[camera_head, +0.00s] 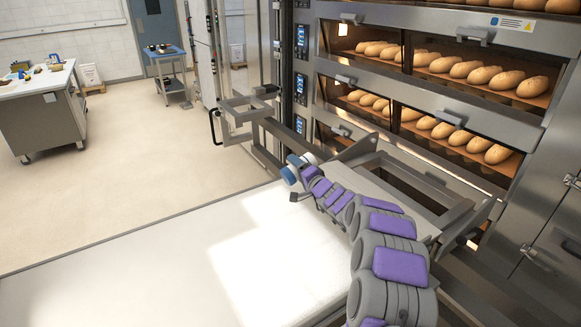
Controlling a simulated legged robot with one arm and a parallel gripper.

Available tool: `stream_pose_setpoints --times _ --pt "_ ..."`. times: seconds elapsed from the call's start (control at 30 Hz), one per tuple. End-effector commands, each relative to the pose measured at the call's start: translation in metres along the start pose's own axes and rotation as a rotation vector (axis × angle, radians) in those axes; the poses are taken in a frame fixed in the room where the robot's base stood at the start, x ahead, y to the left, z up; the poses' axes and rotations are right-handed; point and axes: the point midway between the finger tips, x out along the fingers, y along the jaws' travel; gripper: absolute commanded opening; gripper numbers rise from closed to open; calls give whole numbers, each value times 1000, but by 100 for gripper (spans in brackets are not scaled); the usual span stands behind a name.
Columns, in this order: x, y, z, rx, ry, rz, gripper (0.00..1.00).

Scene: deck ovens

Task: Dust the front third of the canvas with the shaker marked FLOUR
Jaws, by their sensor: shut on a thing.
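A small white and blue shaker (290,175) is at the end of my arm, in the middle of the view. It looks tilted, with a blue end toward the lower left; no marking on it is readable. My gripper (300,179) is shut on it, and the fingers are partly hidden. A pale flat surface that looks like the canvas (413,222) lies on the metal loader frame before the ovens. My arm crosses over it and hides much of it. The shaker is near its far left end; I cannot tell its height above it. No flour is discernible on the canvas.
Deck ovens (437,105) with several rows of loaves stand at the right. A metal frame with a handle (213,127) juts out left of the loader. A broad white surface (150,265) fills the foreground. A workbench (43,120) and blue cart (166,55) stand beyond open floor.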

Motion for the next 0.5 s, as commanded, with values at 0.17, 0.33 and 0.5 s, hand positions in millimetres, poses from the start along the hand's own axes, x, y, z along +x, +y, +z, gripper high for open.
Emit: stream_pose_setpoints --times 0.17,0.33,0.5 --pt "-16 3 -9 -1 3 -6 31" --pt "-30 6 -18 -1 3 -4 31" --pt "-44 10 -25 1 2 -3 31"
